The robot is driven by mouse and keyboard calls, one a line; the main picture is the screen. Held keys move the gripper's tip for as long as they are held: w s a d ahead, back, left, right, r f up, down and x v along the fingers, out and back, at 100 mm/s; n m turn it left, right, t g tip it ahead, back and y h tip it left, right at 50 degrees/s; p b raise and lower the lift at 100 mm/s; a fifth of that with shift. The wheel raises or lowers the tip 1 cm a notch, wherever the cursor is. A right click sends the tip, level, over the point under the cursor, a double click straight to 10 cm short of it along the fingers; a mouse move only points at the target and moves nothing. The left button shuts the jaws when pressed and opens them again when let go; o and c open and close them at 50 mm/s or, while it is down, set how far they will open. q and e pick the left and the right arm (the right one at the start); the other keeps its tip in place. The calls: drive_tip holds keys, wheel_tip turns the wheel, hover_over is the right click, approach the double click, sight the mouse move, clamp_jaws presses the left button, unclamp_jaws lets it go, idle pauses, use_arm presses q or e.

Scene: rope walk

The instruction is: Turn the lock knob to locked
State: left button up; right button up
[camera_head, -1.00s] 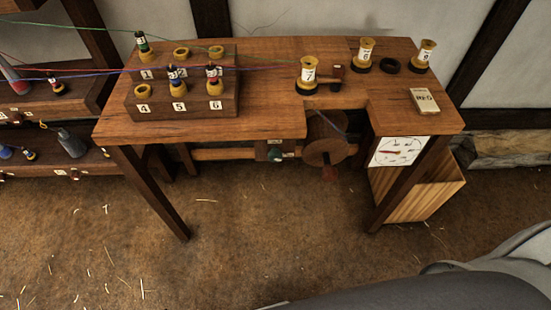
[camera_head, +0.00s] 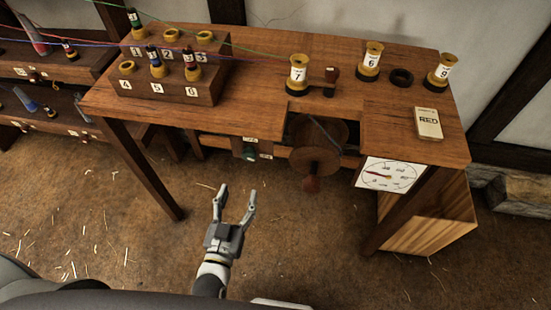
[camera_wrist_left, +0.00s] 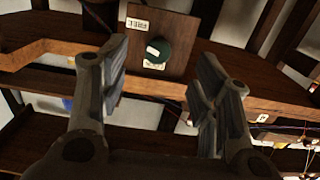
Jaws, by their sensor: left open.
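The lock knob (camera_head: 249,153) is a small dark green round knob on a wooden plate below the front edge of the table. Small white labels sit above it and to its lower right. In the left wrist view the knob (camera_wrist_left: 158,50) shows a pale mark on its face and lies ahead, between the fingers in the picture. My left gripper (camera_head: 235,192) is open and empty, below and in front of the knob, apart from it. Its two fingers also show in the left wrist view (camera_wrist_left: 160,88). My right gripper is not in view.
A wooden wheel with a handle (camera_head: 315,170) hangs right of the knob, beside a white dial (camera_head: 390,174). A slanted table leg (camera_head: 145,170) stands left.

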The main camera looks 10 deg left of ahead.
sight(248, 158)
use_arm(q)
drive_tip(key=w, duration=0.3)
drive_tip(key=w+r, duration=0.1)
drive_tip(key=w, duration=0.5)
drive_tip(key=shift+w+d+r, duration=0.2)
drive_tip(key=shift+w+r, duration=0.05)
drive_tip(key=shift+r, duration=0.15)
drive_tip(key=shift+w, duration=0.8)
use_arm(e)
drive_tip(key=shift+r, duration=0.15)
use_arm(q)
drive_tip(key=c, duration=1)
